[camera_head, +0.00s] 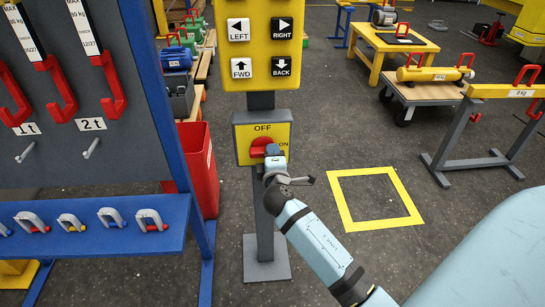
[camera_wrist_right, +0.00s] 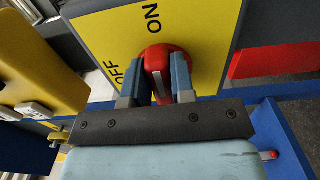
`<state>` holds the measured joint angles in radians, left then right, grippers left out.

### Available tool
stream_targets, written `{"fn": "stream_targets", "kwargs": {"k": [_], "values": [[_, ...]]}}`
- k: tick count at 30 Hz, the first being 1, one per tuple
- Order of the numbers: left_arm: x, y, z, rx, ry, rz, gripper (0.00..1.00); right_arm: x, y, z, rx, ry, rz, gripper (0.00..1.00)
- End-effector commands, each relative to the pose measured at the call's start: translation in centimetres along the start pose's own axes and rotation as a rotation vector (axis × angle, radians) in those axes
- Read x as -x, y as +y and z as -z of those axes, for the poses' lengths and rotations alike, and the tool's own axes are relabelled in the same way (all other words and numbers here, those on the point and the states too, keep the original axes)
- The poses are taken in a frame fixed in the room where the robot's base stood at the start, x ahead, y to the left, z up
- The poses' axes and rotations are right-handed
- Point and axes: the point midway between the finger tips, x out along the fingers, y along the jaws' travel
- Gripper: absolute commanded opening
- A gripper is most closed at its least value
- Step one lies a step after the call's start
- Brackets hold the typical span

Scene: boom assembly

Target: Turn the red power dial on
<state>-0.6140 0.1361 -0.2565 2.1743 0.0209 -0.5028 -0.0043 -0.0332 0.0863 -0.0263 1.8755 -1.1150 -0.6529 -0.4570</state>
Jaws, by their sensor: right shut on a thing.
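The red power dial (camera_head: 260,147) sits on a yellow panel (camera_head: 243,150) with OFF printed above it and ON to its right. My right gripper (camera_head: 272,153) reaches it from the lower right and hides part of it. In the right wrist view the dial (camera_wrist_right: 153,58) has a white mark on its grip. There the two fingers of my right gripper (camera_wrist_right: 158,80) stand on either side of the grip, shut on it. I cannot tell clearly which label the dial points to. My left gripper is not in view.
A yellow button box (camera_head: 260,45) stands above the panel. A blue shackle shelf (camera_head: 90,228) and a red bin (camera_head: 200,165) are at left. A yellow floor square (camera_head: 345,200) lies at right, with open floor around it. A grey trestle (camera_head: 462,140) stands farther right.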

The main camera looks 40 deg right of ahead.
Motion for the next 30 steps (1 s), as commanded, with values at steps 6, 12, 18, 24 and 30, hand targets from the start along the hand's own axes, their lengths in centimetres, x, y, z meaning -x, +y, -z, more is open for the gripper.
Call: {"fn": "stream_targets", "kwargs": {"k": [6,12,18,24,30], "values": [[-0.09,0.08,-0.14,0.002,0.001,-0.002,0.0,0.01,-0.07,0.01,-0.022,0.0,0.0,0.0],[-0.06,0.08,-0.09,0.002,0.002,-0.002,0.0,0.01,-0.05,0.01,-0.024,0.0,0.001,0.0],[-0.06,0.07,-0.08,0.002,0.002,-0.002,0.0,0.01,-0.06,0.02,-0.024,0.0,0.001,0.4],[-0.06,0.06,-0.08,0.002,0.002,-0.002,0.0,0.01,-0.06,0.02,-0.022,0.0,0.001,0.49],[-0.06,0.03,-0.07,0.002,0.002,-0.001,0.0,-0.02,-0.05,0.0,-0.021,0.0,0.0,0.49]]}}
